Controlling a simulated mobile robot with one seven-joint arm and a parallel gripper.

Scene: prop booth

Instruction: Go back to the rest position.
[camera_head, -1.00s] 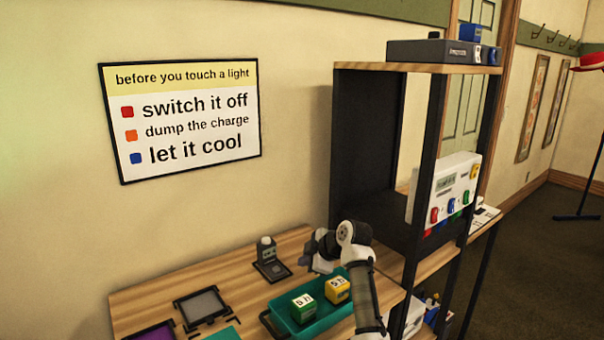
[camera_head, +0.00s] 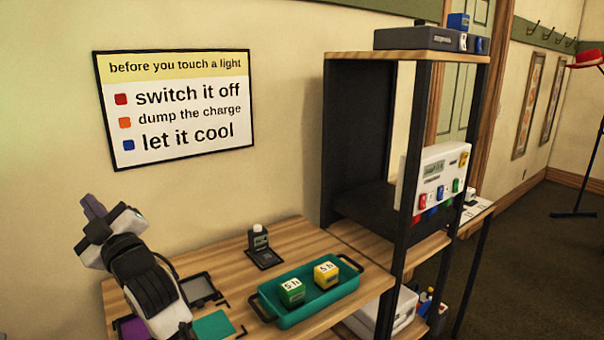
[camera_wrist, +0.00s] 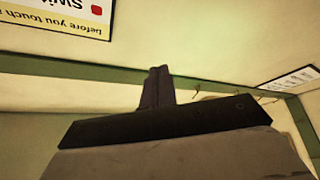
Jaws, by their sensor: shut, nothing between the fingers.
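My gripper (camera_head: 93,207) is raised at the left of the head view, above the left part of the wooden table. Its fingers are together with nothing between them and point up and away from the table. In the wrist view the closed fingers (camera_wrist: 157,86) stand in front of bare wall, touching nothing.
A teal tray (camera_head: 318,312) on the table (camera_head: 222,253) holds a green block (camera_head: 292,291) and a yellow block (camera_head: 326,274). A small dark device (camera_head: 260,246) stands behind it. A black shelf frame (camera_head: 357,140) rises at the right. A sign (camera_head: 178,105) hangs on the wall.

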